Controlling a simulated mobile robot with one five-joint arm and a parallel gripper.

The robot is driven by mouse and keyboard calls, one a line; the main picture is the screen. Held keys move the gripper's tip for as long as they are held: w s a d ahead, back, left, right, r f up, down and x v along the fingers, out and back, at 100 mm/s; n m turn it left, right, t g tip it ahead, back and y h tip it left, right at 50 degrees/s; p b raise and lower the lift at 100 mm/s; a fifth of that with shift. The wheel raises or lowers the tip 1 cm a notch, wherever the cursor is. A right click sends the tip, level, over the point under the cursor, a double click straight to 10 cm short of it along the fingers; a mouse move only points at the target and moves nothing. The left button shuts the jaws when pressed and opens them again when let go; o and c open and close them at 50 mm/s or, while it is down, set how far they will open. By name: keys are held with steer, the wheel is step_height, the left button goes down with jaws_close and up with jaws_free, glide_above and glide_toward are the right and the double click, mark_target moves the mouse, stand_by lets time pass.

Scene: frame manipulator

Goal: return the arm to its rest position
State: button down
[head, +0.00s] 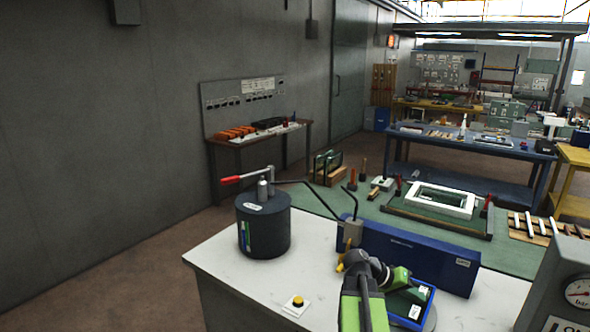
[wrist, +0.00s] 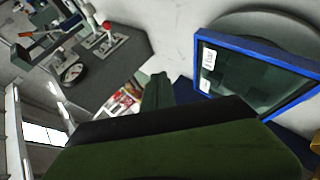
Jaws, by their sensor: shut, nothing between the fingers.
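My arm (head: 362,303), green and dark, reaches up from the bottom of the head view over the white worktop (head: 290,250). It bends right at a dark joint, and its green end with my gripper (head: 405,281) is beside a small blue-framed panel (head: 428,303). In the wrist view my gripper (wrist: 158,88) shows as a narrow green piece beyond a wide dark and green body. It is shut and empty. The blue-framed panel (wrist: 250,72) with dark glass and a white label is to its right, apart from it in that view.
A dark cylinder (head: 264,228) with a red-handled lever stands on the worktop's left. A long blue box (head: 420,258) stands behind the arm. A yellow button (head: 297,302) is at the front. A gauge housing (head: 560,285) is at right. The worktop's left part is mostly clear.

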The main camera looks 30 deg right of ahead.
steer(key=w+a+f+n+t+y, duration=0.1)
steer(key=w+a+f+n+t, duration=0.15)
steer(key=w+a, duration=0.8)
steer(key=w+a+f+n+t+y, duration=0.1)
steer(key=w+a+f+n+t, duration=0.15)
steer(key=w+a, duration=0.8)
steer(key=a+f+n+y, duration=0.1)
steer(key=a+n+y, duration=0.1)
steer(key=a, duration=0.8)
steer(key=s+a+f+n+y, duration=0.1)
steer(key=a+f+n+y, duration=0.1)
steer(key=a, duration=0.8)
steer(key=s+a+f+n+y, duration=0.1)
steer(key=a+f+n+y, duration=0.1)
steer(key=a, duration=0.9)
steer(key=shift+y, duration=0.8)
